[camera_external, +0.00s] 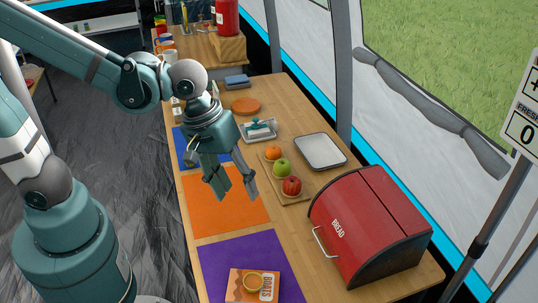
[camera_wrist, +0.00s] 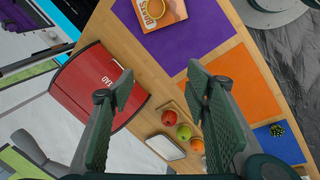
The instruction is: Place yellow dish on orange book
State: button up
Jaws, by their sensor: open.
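A small yellow dish (camera_external: 253,281) rests on an orange book (camera_external: 235,287) with the word "BOATS" on its cover. The book lies on the purple mat (camera_external: 219,260) at the near end of the table. In the wrist view the dish (camera_wrist: 156,9) and the book (camera_wrist: 173,12) are at the top, partly cut off by the frame edge. My gripper (camera_external: 234,192) is open and empty, above the orange mat and well apart from the dish. In the wrist view its fingers (camera_wrist: 160,88) are spread wide with nothing between them.
A red bread box (camera_external: 372,225) stands at the near right. A board with an orange, a green apple (camera_external: 282,168) and a red apple (camera_external: 292,186) lies beside the orange mat (camera_external: 225,215). A white tray (camera_external: 320,151) and a butter dish (camera_external: 258,130) are farther back.

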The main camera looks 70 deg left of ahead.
jog(key=s+a+r+m+t+y, duration=0.1)
jog(key=s+a+r+m+t, duration=0.3)
jog(key=a+r+m, duration=0.5)
jog(key=shift+s+a, duration=1.1)
jog(key=shift+a, duration=0.45)
